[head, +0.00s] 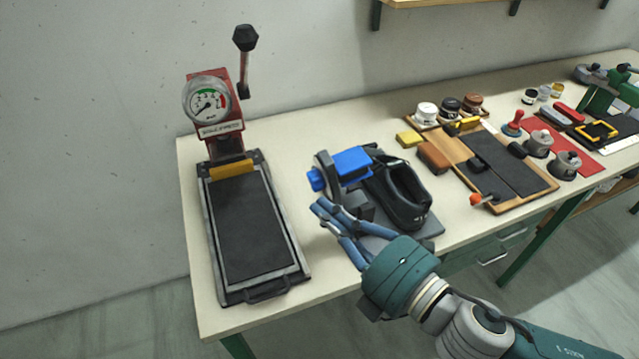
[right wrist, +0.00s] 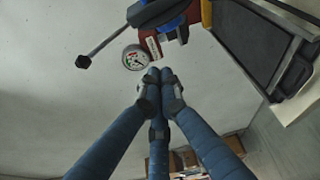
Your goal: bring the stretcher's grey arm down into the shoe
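The stretcher stands on a grey base plate (head: 425,228) on the bench. Its grey arm (head: 323,163) is raised at the left of the shoe, with a blue block (head: 352,164) and a blue knob (head: 316,180). The black shoe (head: 397,195) sits on the stretcher with its opening up. My right gripper (head: 322,208) is just in front of and below the blue knob; its blue fingers are closed together with nothing between them. In the right wrist view the fingertips (right wrist: 158,76) meet below the blue part (right wrist: 168,12). My left gripper is out of view.
A red press with a gauge (head: 208,104) and a black bed (head: 247,225) stands at the left. The bench top (head: 300,150) is clear between press and stretcher.

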